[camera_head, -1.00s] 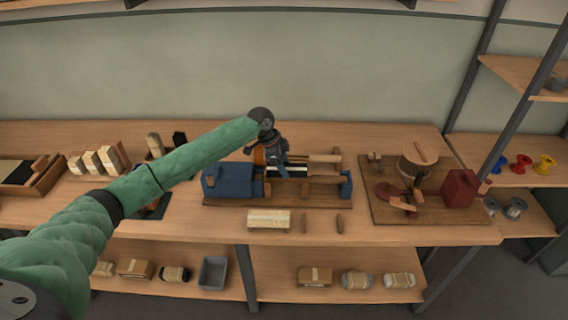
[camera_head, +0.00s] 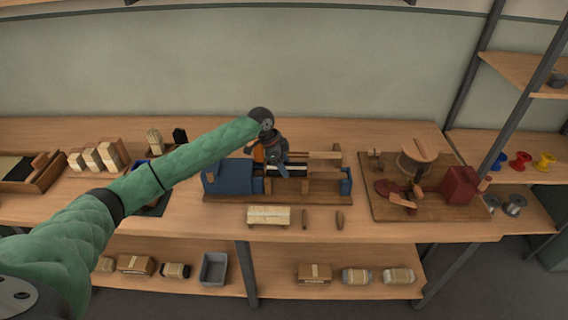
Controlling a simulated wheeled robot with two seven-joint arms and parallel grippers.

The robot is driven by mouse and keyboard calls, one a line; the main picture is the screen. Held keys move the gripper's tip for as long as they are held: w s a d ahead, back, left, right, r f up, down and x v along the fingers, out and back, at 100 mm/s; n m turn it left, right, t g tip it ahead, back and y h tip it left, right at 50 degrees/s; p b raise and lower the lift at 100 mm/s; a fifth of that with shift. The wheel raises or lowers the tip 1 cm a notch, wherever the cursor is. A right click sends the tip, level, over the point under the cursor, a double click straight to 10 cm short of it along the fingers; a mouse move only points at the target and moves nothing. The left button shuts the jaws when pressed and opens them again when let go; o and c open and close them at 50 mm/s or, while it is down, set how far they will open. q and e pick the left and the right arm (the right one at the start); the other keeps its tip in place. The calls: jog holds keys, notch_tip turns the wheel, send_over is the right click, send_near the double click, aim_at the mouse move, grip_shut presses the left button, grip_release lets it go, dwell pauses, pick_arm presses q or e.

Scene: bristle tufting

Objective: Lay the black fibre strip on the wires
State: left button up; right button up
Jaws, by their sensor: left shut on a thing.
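My left gripper (camera_head: 281,168) comes in from the left and points down over the middle of the blue-ended wooden jig (camera_head: 320,199). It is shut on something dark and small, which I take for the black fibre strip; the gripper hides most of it. A light strip and a dark strip show in the jig just right of the fingers. The wires are too small to make out from here. I cannot tell whether the held strip touches them. My right gripper is not in view.
A pale block (camera_head: 268,216) and two small wooden pegs lie in front of the jig. A wooden crank device with a red block (camera_head: 461,187) stands to the right. Fibre bundles (camera_head: 97,157) and a tray stand left. Coloured spools (camera_head: 521,160) sit on the right shelf.

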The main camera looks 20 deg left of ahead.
pick_arm(q)
jog(key=shift+f, duration=0.95)
dwell(1.3)
jog(key=o, duration=1.1)
jog(key=shift+c, duration=0.2)
jog(key=shift+a+r, duration=0.1)
jog(key=shift+r, duration=0.05)
jog(key=shift+b+v, duration=0.55)
jog(key=shift+v, duration=0.4)
jog(key=b+v, duration=0.1)
jog(key=v, duration=0.2)
jog(key=shift+s+a+r, duration=0.1)
jog(key=shift+a+r, duration=0.05)
jog(key=shift+r, duration=0.2)
jog(key=shift+b+v, duration=0.35)
jog(key=shift+v, duration=0.5)
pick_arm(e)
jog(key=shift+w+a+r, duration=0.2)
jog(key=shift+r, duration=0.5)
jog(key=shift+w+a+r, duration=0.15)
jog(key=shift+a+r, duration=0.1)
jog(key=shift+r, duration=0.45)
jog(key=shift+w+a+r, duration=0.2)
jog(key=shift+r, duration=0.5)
